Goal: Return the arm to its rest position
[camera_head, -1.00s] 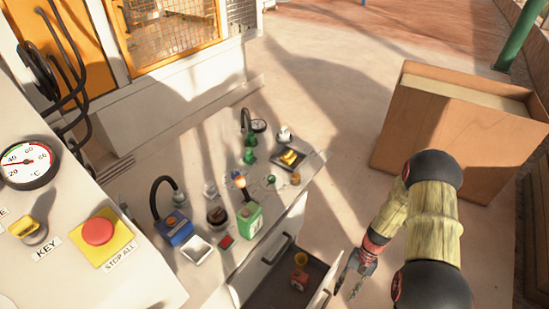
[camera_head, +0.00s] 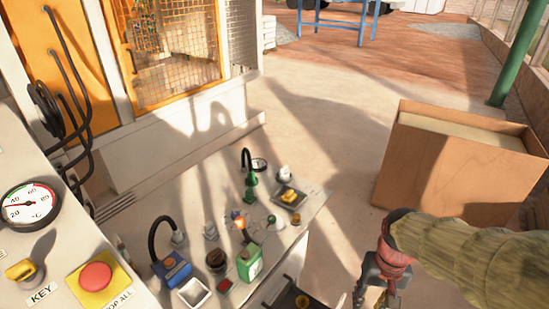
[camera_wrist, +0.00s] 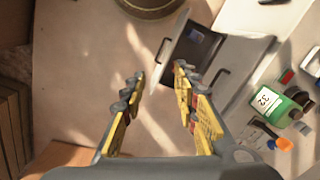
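My gripper (camera_head: 378,297) is at the bottom right of the head view, to the right of the workbench and partly cut off by the lower edge. In the wrist view my gripper (camera_wrist: 158,80) shows two fingers with yellow pads standing well apart. My arm comes in from the right edge of the head view in a straw-coloured sleeve.
A workbench (camera_head: 262,282) carries a green canister (camera_head: 249,262), a blue box (camera_head: 173,268) and other small items. Its drawer (camera_wrist: 200,42) stands open near my gripper. A wooden crate (camera_head: 452,175) stands behind my arm. The floor between bench and crate is clear.

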